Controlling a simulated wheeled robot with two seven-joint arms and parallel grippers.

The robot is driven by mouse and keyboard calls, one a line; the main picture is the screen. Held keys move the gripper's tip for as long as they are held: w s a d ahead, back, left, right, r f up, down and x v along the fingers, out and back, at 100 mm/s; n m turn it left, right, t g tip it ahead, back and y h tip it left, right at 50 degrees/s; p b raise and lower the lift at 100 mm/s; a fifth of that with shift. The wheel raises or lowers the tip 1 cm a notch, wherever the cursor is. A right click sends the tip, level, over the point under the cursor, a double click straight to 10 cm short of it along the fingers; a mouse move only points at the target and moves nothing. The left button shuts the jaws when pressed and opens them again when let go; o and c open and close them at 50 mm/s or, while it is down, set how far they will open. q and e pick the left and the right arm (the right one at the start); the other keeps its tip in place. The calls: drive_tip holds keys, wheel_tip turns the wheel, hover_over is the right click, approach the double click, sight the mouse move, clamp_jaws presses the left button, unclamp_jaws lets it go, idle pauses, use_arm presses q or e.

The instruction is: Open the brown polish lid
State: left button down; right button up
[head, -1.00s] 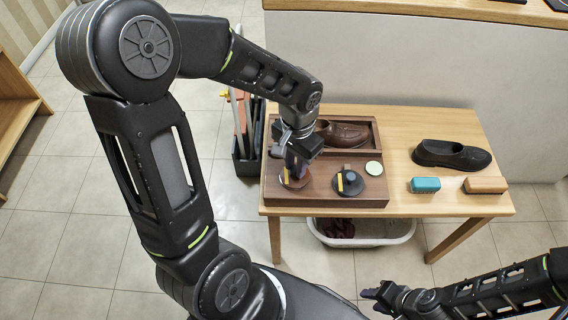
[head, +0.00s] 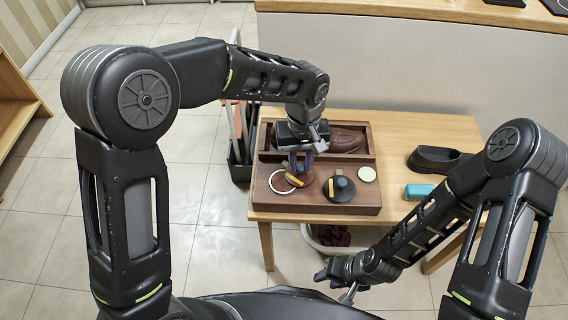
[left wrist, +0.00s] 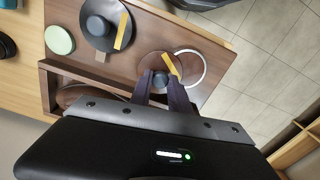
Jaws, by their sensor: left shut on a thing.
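The brown polish lid (head: 303,181), a round disc with a yellow strip and a dark knob, is at the left of the wooden box. My left gripper (head: 300,163) is shut on its knob. In the left wrist view the lid (left wrist: 148,64) sits at the fingertips of the left gripper (left wrist: 160,84). A pale ring (left wrist: 203,70) shows beside the lid, partly covered by it, so the lid is off-centre from it. Its height above the ring is hard to tell. My right gripper (head: 328,274) is low in front of the table, away from the lid; its jaws are unclear.
A black lid (head: 341,188) with a yellow strip and a pale green disc (head: 367,174) lie on the wooden box (head: 345,208). A brown shoe (head: 346,138) lies in its rear tray. A dark shoe (head: 434,159) and teal block (head: 417,191) are to the right.

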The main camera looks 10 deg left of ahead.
use_arm(q)
drive_tip(key=n, duration=0.1)
drive_tip(key=w+n, duration=0.1)
drive_tip(key=n, duration=0.1)
drive_tip(key=shift+w+d+n+p, duration=0.3)
drive_tip(key=shift+n, duration=0.1)
drive_tip(key=shift+w+n+p, duration=0.25)
drive_tip(key=shift+w+n, duration=0.2)
drive_tip(key=shift+n, duration=0.55)
drive_tip(key=shift+w+n+p, duration=0.25)
drive_tip(key=shift+w+n, duration=0.2)
drive_tip(key=shift+n, duration=0.55)
drive_tip(key=c, duration=1.2)
unclamp_jaws()
wheel_tip(320, 180, up, 8)
drive_tip(key=p, duration=0.1)
drive_tip(key=shift+f, duration=0.1)
